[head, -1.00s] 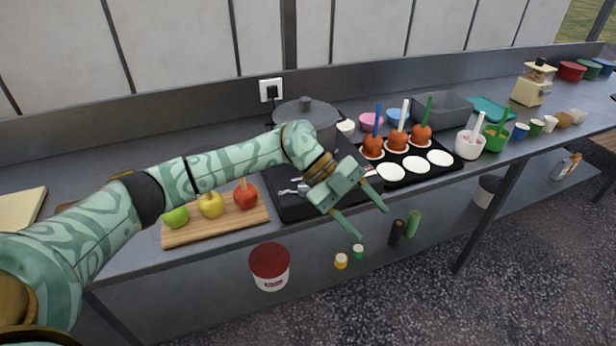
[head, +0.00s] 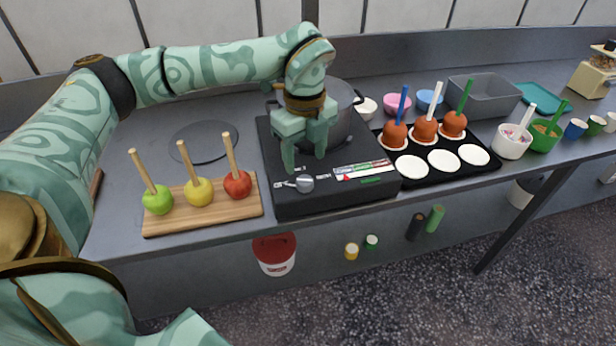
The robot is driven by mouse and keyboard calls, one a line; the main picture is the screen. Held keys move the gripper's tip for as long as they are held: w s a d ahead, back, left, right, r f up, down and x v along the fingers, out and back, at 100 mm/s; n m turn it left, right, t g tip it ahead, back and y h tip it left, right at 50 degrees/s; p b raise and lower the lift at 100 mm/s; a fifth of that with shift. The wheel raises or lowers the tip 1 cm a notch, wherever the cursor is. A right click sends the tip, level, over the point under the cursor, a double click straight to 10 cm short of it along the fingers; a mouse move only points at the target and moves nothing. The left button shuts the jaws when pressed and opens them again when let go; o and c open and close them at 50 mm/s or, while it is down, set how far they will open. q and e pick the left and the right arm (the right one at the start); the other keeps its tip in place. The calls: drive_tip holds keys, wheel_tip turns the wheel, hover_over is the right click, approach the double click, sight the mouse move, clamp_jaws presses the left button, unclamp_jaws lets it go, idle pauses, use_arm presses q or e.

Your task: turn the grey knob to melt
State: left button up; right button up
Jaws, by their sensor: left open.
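The grey knob (head: 305,183) sits on the front left of the top of a black cooker (head: 330,205). A panel with coloured markings and a green strip (head: 370,181) lies to the right of the knob; its lettering is too small to read. My left gripper (head: 305,164) is open, fingers pointing down, just above and behind the knob in the picture. Its fingers look apart from the knob, though the exact gap is hard to tell. A dark grey pot (head: 343,118) stands on the cooker behind the gripper, partly hidden by it. My right gripper is not in view.
A wooden board (head: 215,212) with three apples on sticks stands left of the cooker. A black tray (head: 485,174) with white discs and coated apples adjoins it on the right. A grey bin (head: 484,97) is behind. The counter's left part holds a dark round lid (head: 203,142).

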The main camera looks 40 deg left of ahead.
sight(305, 180)
use_arm(q)
wheel_tip(305, 180, down, 5)
drive_tip(key=shift+s+r+b, duration=0.1)
drive_tip(key=shift+s+b, duration=0.05)
drive_tip(key=shift+b, duration=0.4)
drive_tip(key=shift+f, duration=0.45)
drive_tip(key=c, duration=1)
drive_tip(key=shift+o, duration=0.2)
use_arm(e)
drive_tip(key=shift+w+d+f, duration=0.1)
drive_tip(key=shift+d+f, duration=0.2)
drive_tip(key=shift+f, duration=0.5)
